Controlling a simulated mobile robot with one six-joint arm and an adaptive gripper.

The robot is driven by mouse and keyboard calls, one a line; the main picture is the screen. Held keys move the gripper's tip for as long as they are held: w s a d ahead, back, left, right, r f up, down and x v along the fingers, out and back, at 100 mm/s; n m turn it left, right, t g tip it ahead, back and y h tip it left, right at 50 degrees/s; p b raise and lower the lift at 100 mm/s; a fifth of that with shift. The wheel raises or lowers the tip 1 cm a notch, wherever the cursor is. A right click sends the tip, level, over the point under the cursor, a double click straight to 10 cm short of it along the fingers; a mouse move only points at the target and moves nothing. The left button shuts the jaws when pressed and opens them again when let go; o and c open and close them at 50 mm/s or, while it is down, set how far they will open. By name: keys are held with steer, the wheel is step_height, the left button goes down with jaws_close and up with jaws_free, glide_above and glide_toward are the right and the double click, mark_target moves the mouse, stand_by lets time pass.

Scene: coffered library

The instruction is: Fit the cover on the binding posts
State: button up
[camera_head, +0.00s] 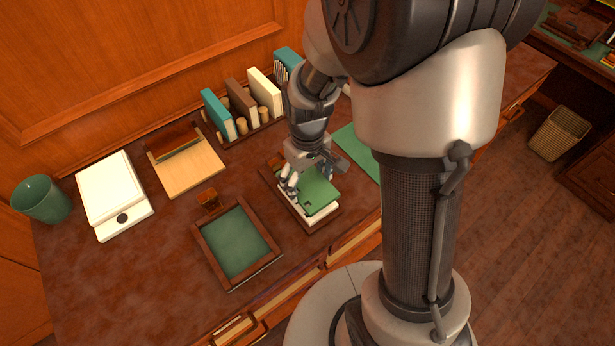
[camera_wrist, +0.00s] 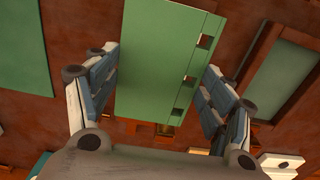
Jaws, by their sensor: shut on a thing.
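The green cover (camera_head: 319,190) lies flat over a white paper stack (camera_head: 322,214) on a dark wooden base (camera_head: 335,222). My gripper (camera_head: 306,181) points down and is shut on the cover. In the wrist view, the cover (camera_wrist: 158,60) spans between the fingers (camera_wrist: 158,78), with square notches along its right side. I cannot tell whether the cover rests on the stack or is just above it. The binding posts cannot be made out; the cover and gripper may hide them.
A wooden tray with a green lining (camera_head: 235,242) lies at front left, beside a small wooden block (camera_head: 208,199). A green mat (camera_head: 358,150) lies behind right. Upright books (camera_head: 241,102), a wooden board (camera_head: 187,172), a white scale (camera_head: 112,190) and a green bin (camera_head: 41,199) stand farther away.

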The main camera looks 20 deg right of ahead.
steer(key=shift+f+b, duration=1.3)
steer(key=shift+f, duration=0.6)
stand_by(0.9)
steer(key=o, duration=1.2)
steer(key=shift+c, duration=0.2)
steer(key=shift+r, duration=0.1)
steer(key=shift+r+p, duration=2.6)
steer(key=shift+r, duration=0.35)
steer(key=s+r+m+t, duration=0.1)
steer(key=s+r+t, duration=0.1)
steer(key=s+r, duration=0.5)
steer(key=s+r+m+t, duration=0.2)
steer(key=s+r, duration=0.6)
steer(key=r, duration=0.6)
steer(key=shift+r+m+t, duration=0.15)
steer(key=shift+m+t, duration=0.15)
